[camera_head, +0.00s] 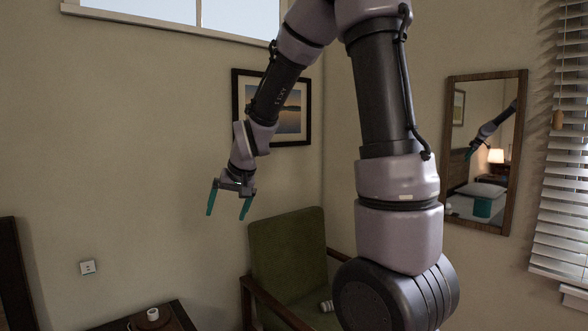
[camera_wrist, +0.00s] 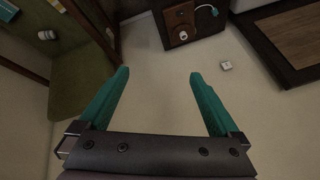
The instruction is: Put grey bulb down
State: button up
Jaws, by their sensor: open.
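My gripper (camera_head: 227,215) is open, with its two teal fingers apart and nothing between them. It is in the air in front of the wall, above and left of the green chair. In the wrist view my gripper (camera_wrist: 159,74) also shows empty. A small pale grey object, likely the grey bulb (camera_head: 326,305), lies on the chair's green seat, partly beside my arm in the head view. It also shows in the wrist view as a small pale object (camera_wrist: 46,35) on the green seat. It is too small to make out clearly. My gripper is well apart from it.
The green chair (camera_head: 288,250) has wooden armrests. A dark side table (camera_head: 180,318) at lower left carries a white cup-like item (camera_head: 153,314). A framed picture (camera_head: 292,112) and a mirror (camera_head: 485,150) hang on the walls. The air around my gripper is free.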

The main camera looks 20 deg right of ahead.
jog(key=s+d+r+m, duration=0.1)
jog(key=s+d+r, duration=0.2)
jog(key=s, duration=0.4)
jog(key=s+d+r+m+t, duration=0.1)
jog(key=s+d+r, duration=0.2)
jog(key=s+r, duration=0.3)
jog(key=s+d+r, duration=0.4)
jog(key=s+r, duration=0.1)
jog(key=s, duration=0.4)
jog(key=shift+m, duration=0.4)
jog(key=shift+r, duration=0.1)
jog(key=shift+c, duration=0.3)
